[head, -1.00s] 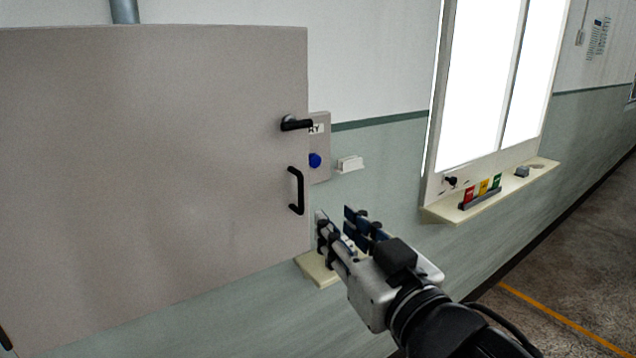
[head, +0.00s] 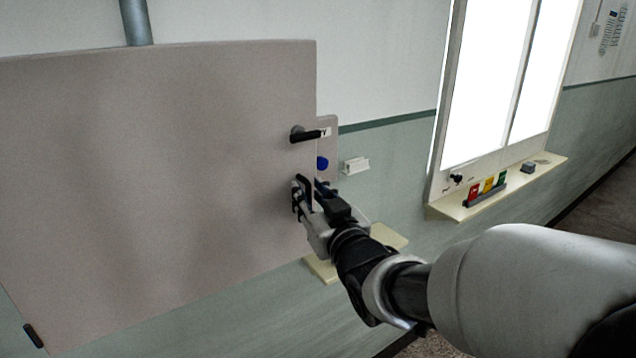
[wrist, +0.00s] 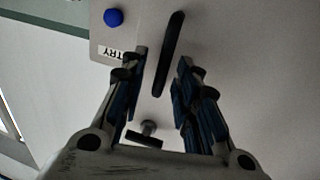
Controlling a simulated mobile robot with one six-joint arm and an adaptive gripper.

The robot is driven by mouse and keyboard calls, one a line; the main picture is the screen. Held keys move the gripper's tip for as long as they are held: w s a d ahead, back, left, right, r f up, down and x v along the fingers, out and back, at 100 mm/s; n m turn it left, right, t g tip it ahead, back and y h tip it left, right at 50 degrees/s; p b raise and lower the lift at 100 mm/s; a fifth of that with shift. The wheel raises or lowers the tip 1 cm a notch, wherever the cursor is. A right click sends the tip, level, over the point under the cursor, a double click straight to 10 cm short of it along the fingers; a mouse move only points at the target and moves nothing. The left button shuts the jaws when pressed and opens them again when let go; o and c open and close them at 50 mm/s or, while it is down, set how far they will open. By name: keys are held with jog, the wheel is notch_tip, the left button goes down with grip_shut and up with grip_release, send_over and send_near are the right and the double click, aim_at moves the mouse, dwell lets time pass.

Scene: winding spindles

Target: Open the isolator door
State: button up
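The isolator door (head: 160,180) is a large flat grey-beige panel filling the left of the head view; I cannot tell whether it stands slightly ajar. A black lever handle (head: 308,134) lies about level near its right edge and also shows in the wrist view (wrist: 146,133). Below it is an upright black bar handle (head: 305,184), partly hidden by my gripper (head: 308,194). In the wrist view, my gripper (wrist: 160,66) is open, with one finger on each side of the bar handle (wrist: 168,55). Gaps show between the bar and both fingers.
A grey plate (head: 331,150) with a blue button (head: 322,163) and a partly hidden label is beside the door edge. A cream shelf (head: 322,270) lies below my gripper. A bright window with a sill (head: 450,210) carrying coloured cards is to the right.

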jog(key=shift+w+a, duration=0.25)
jog(key=shift+w, duration=0.3)
jog(key=shift+c, duration=0.6)
grip_shut()
